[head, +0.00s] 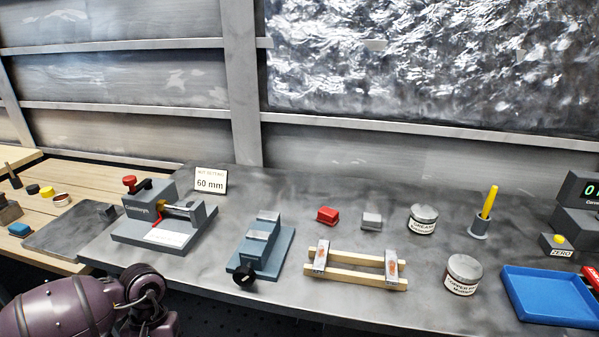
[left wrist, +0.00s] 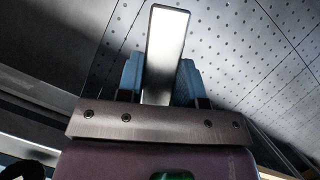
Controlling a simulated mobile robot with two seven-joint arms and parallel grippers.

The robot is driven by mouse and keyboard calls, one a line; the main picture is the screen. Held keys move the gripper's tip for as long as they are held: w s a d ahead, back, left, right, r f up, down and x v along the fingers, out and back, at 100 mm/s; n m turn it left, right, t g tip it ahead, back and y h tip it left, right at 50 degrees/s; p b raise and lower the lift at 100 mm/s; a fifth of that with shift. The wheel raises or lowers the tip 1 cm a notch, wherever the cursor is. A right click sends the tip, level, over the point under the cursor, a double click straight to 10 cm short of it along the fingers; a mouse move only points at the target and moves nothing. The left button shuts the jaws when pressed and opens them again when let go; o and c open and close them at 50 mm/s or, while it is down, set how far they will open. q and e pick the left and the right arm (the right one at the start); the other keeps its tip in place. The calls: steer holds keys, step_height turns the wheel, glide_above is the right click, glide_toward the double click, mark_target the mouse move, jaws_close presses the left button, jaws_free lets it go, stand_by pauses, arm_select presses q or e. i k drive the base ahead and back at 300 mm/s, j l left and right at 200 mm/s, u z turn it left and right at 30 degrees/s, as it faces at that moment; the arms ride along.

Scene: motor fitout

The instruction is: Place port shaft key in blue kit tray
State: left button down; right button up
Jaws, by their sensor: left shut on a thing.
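In the left wrist view my left gripper (left wrist: 159,80) has its two blue-padded fingers shut on a pale metal bar, which looks like the shaft key (left wrist: 166,38). The bar sticks out beyond the fingertips, with the perforated floor behind it. In the head view my left arm is at the bottom left, and the gripper and bar are out of sight. The blue kit tray (head: 545,300) is at the right of the grey bench, far from that arm; its visible inside looks empty. My right gripper is not in view.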

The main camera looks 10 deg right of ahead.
mark_target(548, 298)
steer(key=k+l+z, duration=0.25)
steer(key=l, duration=0.85)
steer(key=k+l+z, duration=0.2)
steer(key=l, duration=0.9)
steer(key=l+z, duration=0.25)
steer(key=l, duration=0.9)
